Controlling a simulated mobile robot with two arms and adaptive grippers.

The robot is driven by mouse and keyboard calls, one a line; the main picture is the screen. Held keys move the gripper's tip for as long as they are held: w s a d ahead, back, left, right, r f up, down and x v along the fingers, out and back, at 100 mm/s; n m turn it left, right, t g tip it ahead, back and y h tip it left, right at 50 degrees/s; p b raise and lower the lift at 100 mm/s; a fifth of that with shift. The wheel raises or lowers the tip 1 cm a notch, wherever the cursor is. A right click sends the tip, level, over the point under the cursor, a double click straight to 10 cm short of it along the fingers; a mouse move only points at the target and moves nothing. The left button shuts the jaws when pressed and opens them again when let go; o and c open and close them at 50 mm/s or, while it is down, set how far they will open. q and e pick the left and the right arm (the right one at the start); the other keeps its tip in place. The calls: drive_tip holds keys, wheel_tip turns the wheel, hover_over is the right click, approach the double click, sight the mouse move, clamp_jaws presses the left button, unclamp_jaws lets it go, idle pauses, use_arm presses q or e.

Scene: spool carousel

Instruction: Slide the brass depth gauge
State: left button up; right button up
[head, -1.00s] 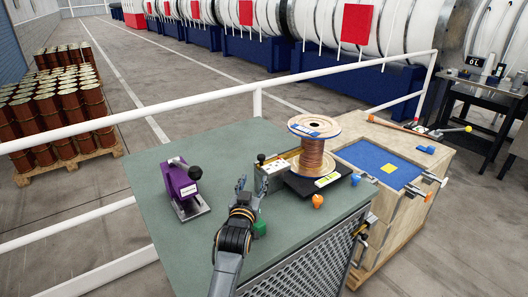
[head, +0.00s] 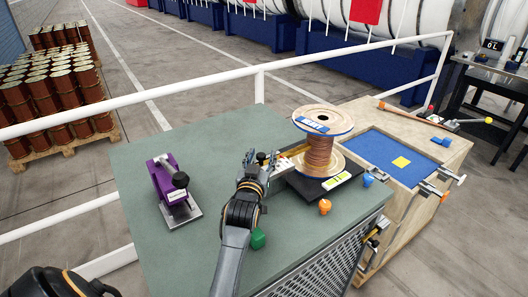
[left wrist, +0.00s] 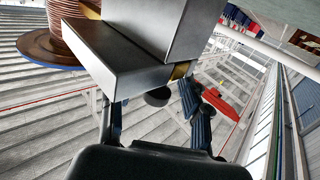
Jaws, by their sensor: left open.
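The brass depth gauge shows as a short brass bar (head: 291,154) running from a silver block (head: 284,165) toward the copper-wound spool (head: 319,152). In the left wrist view the silver block (left wrist: 130,68) looms large, with a bit of brass (left wrist: 180,70) and a dark round knob (left wrist: 157,97) at its near side. My left gripper (head: 262,156) is at the block's left end and hides part of it. In the left wrist view the gripper (left wrist: 155,115) is open, its fingers apart on either side of the knob. I cannot tell whether they touch it. My right gripper is out of view.
A purple clamp-like device (head: 172,188) stands on the green bench top (head: 215,155) at left. Green (head: 258,239), orange (head: 325,206) and blue (head: 368,179) knobs lie near the front and right. A white rail (head: 180,88) runs behind. A wooden crate with a blue mat (head: 375,158) adjoins at right.

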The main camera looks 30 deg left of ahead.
use_arm(q)
drive_tip(key=shift+s+d+r, duration=0.15)
drive_tip(key=shift+s+r, duration=0.05)
drive_tip(key=shift+s, duration=0.05)
drive_tip(key=shift+s+d+r, duration=0.1)
drive_tip(key=shift+s+r, duration=0.05)
drive_tip(key=shift+s, duration=0.05)
drive_tip(key=shift+c, duration=1.1)
drive_tip(key=c, duration=0.7)
clamp_jaws()
drive_tip(key=shift+s+p, duration=0.25)
drive_tip(key=shift+p, duration=0.05)
drive_tip(key=s+a+p, duration=0.2)
drive_tip(key=s, duration=0.4)
drive_tip(key=shift+a+f, duration=0.2)
drive_tip(key=shift+a, duration=0.2)
drive_tip(key=o, duration=0.6)
unclamp_jaws()
drive_tip(key=o, duration=0.3)
drive_tip(key=shift+a, duration=0.15)
drive_tip(key=shift+v, duration=3.75)
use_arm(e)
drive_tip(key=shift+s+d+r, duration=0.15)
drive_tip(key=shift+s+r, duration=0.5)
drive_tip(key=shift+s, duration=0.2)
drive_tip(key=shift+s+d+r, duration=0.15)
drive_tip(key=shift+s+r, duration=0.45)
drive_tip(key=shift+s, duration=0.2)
